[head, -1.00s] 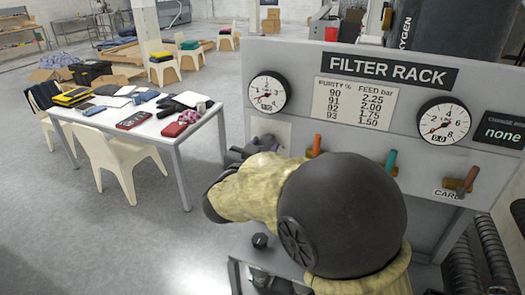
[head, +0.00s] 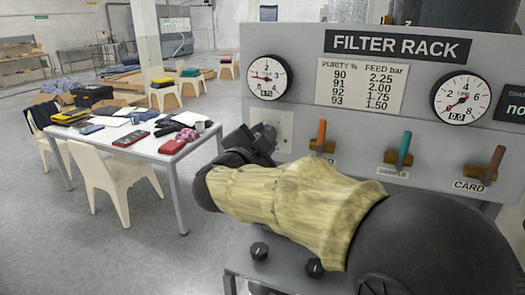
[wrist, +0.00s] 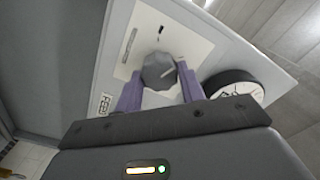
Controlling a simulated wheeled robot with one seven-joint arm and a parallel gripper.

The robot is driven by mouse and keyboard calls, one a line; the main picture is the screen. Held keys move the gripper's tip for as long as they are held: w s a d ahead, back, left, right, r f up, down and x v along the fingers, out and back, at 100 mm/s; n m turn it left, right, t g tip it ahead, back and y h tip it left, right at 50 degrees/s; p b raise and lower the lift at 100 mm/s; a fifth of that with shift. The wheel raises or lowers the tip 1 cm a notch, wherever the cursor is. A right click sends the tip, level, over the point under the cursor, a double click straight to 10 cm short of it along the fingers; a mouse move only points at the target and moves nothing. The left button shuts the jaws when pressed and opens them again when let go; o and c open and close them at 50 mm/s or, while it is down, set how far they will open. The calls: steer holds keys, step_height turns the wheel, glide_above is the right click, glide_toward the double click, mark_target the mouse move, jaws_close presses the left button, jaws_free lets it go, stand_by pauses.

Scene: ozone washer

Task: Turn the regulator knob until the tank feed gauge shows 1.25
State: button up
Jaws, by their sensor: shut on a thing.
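The regulator knob (wrist: 159,71) is a dark grey faceted knob with a pale pointer line. It sits on a white plate (wrist: 128,62) beside a partly covered label starting "FEED". My gripper (wrist: 158,76) has its purple fingers on either side of the knob and is shut on it. In the head view my gripper (head: 264,138) is at the rack's left front and hides the knob. The round white gauge above it (head: 267,77) has its needle pointing left, and its small readout looks like 0.75. The gauge's dark side shows in the wrist view (wrist: 236,88).
The grey FILTER RACK panel carries a purity and feed chart (head: 361,83) and a second gauge (head: 461,98) reading 0.0. Orange (head: 321,133), teal (head: 404,150) and brown (head: 495,160) levers stand right of my gripper. A cluttered table (head: 150,153) is at left.

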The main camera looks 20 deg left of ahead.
steer(key=shift+m+b, duration=0.35)
steer(key=shift+m, duration=0.05)
steer(key=o, duration=1)
steer(key=s+b, duration=0.1)
steer(key=s, duration=0.4)
steer(key=s+a+b, duration=0.1)
steer(key=s, duration=0.5)
steer(key=s+b, duration=0.2)
steer(key=s, duration=0.4)
steer(key=shift+s+a, duration=0.15)
steer(key=shift+s, duration=0.05)
